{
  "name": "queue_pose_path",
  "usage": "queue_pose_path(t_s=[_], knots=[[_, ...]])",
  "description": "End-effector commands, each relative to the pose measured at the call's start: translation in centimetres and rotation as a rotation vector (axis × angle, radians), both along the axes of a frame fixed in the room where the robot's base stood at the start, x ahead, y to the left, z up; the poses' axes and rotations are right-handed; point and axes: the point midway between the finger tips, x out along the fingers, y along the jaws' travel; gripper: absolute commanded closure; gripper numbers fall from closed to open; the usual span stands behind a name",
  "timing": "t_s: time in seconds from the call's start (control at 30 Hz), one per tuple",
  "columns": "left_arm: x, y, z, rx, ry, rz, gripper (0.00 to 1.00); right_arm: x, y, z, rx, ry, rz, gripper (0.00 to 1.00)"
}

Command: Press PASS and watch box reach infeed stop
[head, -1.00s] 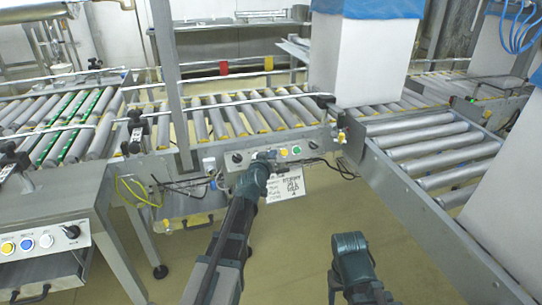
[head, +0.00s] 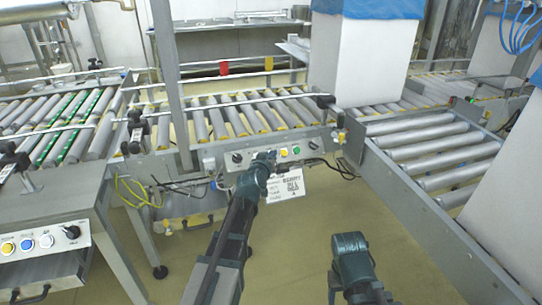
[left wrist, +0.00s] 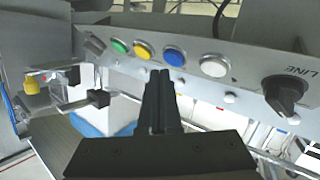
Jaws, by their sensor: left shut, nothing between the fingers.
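The control panel (head: 262,155) is on the front side of the conveyor frame. In the left wrist view it carries a green button (left wrist: 119,47), a yellow button (left wrist: 144,50), a blue button (left wrist: 174,57), a white button (left wrist: 214,67) and a black LINE knob (left wrist: 285,96). No PASS lettering is readable. My left gripper (left wrist: 160,73) is shut and empty, its tips close below the blue and yellow buttons; contact cannot be told. The left gripper (head: 264,157) hides part of the panel in the head view. A white box with blue liner (head: 360,60) stands upright on the rollers.
My right arm's end (head: 350,245) is low over the floor, its fingers not clear. Another tall white box (head: 500,215) is at the right. A second button panel (head: 40,243) is at lower left. A printed card (head: 285,186) hangs below the main panel.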

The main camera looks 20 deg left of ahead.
Motion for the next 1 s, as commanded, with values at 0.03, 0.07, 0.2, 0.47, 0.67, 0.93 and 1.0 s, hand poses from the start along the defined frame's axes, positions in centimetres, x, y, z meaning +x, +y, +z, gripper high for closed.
queue_pose_path(t_s=[0.03, 0.07, 0.2, 0.47, 0.67, 0.93, 1.0], knots=[[0.0, 0.0, 0.0, 0.0, 0.0, 0.0, 1.0, 0.0, 0.0, 0.0, 0.0, 0.0, 0.0, 0.4], [0.0, 0.0, 0.0, 0.0, 0.0, 0.0, 1.0, 0.0, 0.0, 0.0, 0.0, 0.0, 0.0, 0.4], [0.0, 0.0, 0.0, 0.0, 0.0, 0.0, 1.0, 0.0, 0.0, 0.0, 0.0, 0.0, 0.0, 0.4], [0.01, 0.01, -0.01, 0.0, 0.0, 0.0, 1.0, 0.0, 0.0, -0.01, 0.0, 0.0, 0.0, 0.4], [0.27, 0.18, -0.42, 0.0, 0.0, 0.0, 1.0, 0.0, 0.0, -0.42, 0.0, 0.0, 0.0, 0.4], [0.47, 0.34, -0.62, 0.001, 0.0, 0.0, 1.0, 0.0, 0.0, -0.61, 0.0, 0.0, 0.0, 0.4], [0.47, 0.33, -0.62, 0.001, 0.0, 0.0, 1.0, 0.0, 0.0, -0.61, 0.0, 0.0, 0.0, 0.4]])
